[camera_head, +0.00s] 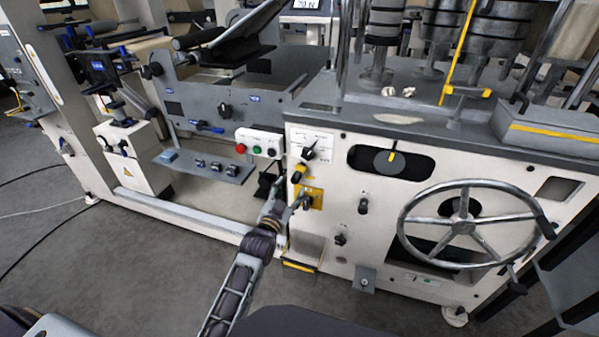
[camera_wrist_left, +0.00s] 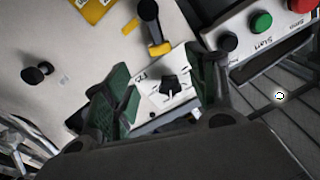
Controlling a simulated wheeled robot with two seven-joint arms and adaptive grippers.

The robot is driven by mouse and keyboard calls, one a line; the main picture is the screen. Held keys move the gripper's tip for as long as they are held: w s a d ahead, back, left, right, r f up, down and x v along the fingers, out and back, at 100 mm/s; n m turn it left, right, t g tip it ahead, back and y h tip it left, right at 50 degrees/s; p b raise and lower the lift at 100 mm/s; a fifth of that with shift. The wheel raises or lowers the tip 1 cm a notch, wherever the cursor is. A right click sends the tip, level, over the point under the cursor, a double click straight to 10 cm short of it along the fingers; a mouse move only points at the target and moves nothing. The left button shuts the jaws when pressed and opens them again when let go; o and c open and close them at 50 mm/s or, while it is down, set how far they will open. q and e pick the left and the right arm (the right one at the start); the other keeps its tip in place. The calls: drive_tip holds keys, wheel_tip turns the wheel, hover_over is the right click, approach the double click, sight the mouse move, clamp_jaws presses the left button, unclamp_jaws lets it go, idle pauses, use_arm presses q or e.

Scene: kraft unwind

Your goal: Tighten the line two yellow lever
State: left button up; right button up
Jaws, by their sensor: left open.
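A short lever with a yellow part and a black end (camera_head: 298,173) sits on the cream front panel, below a black dial knob (camera_head: 309,153) on a white label. In the left wrist view the lever (camera_wrist_left: 157,47) shows just beyond my fingers, and the dial knob (camera_wrist_left: 172,86) shows between them. I cannot read a line number by the lever. My left gripper (camera_head: 284,198) is in front of the panel, beside and below the lever. Its green-padded fingers (camera_wrist_left: 163,95) are apart with nothing between them. My right gripper is not in view.
A button box (camera_head: 259,142) with red and green buttons is left of the lever. A yellow plate (camera_head: 316,197) is below it. A large handwheel (camera_head: 464,226) and a dark window with a yellow-marked knob (camera_head: 387,161) are to the right. Open floor (camera_head: 130,275) lies at left.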

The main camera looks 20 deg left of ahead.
sight(300, 170)
use_arm(q)
drive_tip(key=shift+w+d+b, duration=0.15)
drive_tip(key=shift+w+b, duration=0.9)
drive_tip(key=shift+w, duration=3.25)
drive_tip(key=shift+w+b, duration=0.3)
drive_tip(key=shift+w, duration=1.05)
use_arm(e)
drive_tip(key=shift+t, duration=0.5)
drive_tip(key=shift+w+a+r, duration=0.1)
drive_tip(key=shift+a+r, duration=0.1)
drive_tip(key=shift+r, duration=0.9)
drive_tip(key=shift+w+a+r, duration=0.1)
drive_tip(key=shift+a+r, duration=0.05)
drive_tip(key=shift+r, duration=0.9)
use_arm(q)
clamp_jaws()
